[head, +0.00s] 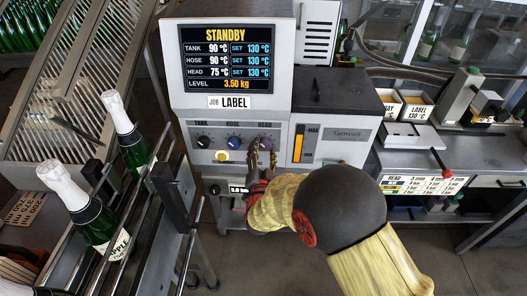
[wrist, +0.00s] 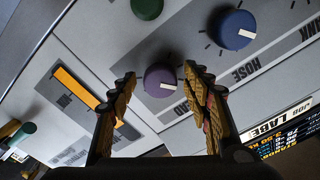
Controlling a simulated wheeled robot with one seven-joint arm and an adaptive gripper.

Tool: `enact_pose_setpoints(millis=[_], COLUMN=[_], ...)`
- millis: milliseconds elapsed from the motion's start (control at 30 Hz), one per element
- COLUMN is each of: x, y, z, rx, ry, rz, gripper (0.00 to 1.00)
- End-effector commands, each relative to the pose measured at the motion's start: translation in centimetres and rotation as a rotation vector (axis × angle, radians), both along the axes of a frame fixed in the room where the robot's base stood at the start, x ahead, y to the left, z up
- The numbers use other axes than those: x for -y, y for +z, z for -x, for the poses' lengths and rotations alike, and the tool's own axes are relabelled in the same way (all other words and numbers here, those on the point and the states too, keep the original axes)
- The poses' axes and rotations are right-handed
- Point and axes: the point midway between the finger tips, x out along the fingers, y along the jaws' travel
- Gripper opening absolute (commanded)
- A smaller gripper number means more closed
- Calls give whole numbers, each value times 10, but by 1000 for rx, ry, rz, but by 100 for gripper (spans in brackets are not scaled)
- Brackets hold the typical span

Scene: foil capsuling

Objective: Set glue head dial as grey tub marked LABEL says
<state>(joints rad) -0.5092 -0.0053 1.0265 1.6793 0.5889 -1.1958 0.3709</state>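The purple HEAD dial (head: 265,143) is the rightmost of three on the glue unit's front; it also shows in the wrist view (wrist: 163,80), its white mark toward the lower right there. My gripper (head: 262,160) is at this dial. In the wrist view my gripper (wrist: 161,78) is open, its fingers on either side of the dial with small gaps. The display (head: 227,59) reads STANDBY, with HEAD 75 °C and SET 130 °C. A job plate (head: 229,102) reads LABEL. The tub marked LABEL (head: 414,109) stands at the back right; its temperature is too small to read surely.
The blue HOSE dial (head: 233,142) and dark TANK dial (head: 203,141) are to the left. A yellow knob (head: 222,156) sits below them. The orange level gauge (head: 298,143) is to the right. Another tub (head: 386,102) stands beside the LABEL tub. Bottles (head: 85,205) stand at left.

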Motion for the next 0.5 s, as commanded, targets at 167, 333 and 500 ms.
enact_pose_setpoints(millis=[167, 333, 500], x=[0, 0, -1], y=[0, 0, 0], z=[0, 1, 15], rx=[1, 0, 0], ry=[-1, 0, 1], rz=[0, 0, 0], gripper=[53, 53, 53])
